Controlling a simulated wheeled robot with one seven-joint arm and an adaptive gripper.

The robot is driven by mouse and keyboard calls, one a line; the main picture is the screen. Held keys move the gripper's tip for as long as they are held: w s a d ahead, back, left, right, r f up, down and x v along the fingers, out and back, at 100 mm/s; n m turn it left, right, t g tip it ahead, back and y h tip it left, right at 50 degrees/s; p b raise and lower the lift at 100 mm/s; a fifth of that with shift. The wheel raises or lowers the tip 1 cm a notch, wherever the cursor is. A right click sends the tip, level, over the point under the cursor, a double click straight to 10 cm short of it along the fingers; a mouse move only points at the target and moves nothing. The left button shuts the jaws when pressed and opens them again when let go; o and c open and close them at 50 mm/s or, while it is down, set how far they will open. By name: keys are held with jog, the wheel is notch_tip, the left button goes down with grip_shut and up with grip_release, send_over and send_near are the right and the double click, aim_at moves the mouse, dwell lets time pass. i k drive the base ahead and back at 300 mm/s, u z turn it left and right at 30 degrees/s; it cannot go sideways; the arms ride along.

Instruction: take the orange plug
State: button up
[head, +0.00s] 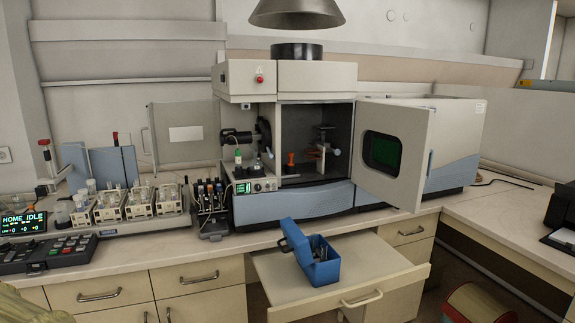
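A small orange plug-like piece (291,160) stands upright inside the open compartment of the spectrometer (262,205), left of centre. Another orange-red part (314,153) shows further right and deeper in the same compartment, near a stand with a pale knob. The first piece looks most like the orange plug, but both are too small to make out in detail. The compartment's windowed door (393,155) stands open to the right. A second door (182,135) stands open to the left.
An open blue box (323,268) with small items sits in the pulled-out drawer (380,265) before the instrument. Racks of vials (140,204), a pipette stand (212,215) and a control panel (50,253) fill the left bench. The right counter has free room.

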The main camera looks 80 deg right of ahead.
aim_at(290, 156)
jog(key=z, duration=1.5)
